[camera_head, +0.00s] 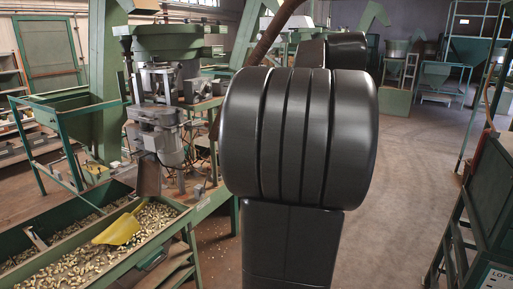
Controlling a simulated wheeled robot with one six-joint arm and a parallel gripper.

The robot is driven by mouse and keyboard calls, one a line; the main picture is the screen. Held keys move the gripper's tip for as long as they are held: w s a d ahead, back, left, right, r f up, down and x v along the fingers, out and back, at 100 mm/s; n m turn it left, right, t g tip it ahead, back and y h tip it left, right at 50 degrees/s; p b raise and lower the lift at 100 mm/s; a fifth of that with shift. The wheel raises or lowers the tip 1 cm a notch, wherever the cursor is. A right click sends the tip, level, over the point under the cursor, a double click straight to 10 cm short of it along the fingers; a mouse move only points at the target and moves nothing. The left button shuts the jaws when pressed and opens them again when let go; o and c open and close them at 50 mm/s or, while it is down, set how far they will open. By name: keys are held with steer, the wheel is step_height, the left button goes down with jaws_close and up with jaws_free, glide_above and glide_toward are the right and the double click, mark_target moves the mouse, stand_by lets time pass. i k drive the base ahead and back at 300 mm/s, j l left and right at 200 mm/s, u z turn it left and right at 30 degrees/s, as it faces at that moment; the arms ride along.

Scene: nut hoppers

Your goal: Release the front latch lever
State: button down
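My black arm (300,135) fills the middle of the view and hides much of what is behind it. My gripper is not in view. I cannot make out a front latch lever; it may be hidden or too small to tell. A grey machine (160,125) with a green bowl-like hopper (168,40) on top stands left of my arm. A brown chute (148,177) slopes down from it towards a green trough (165,228) full of nuts.
A yellow scoop (122,229) lies on the nuts. A green frame stand (70,108) is at the left. A green bin on a rack (495,190) stands at the right edge, with a white label (497,278). The floor (400,185) right of my arm is clear.

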mark_target(177, 110)
steer(key=i+l+u, duration=0.1)
steer(key=i+u, duration=0.2)
steer(key=i, duration=0.2)
steer(key=i+l+u, duration=0.15)
steer(key=i+u, duration=0.2)
steer(key=i+l+u, duration=0.3)
steer(key=i, duration=0.25)
steer(key=i+l+u, duration=0.45)
steer(key=u, duration=0.25)
steer(key=i+l+u, duration=0.15)
steer(key=l+u, duration=0.2)
steer(key=i+l+u, duration=0.1)
steer(key=l+u, duration=0.6)
steer(key=i+l, duration=0.05)
steer(key=l, duration=0.05)
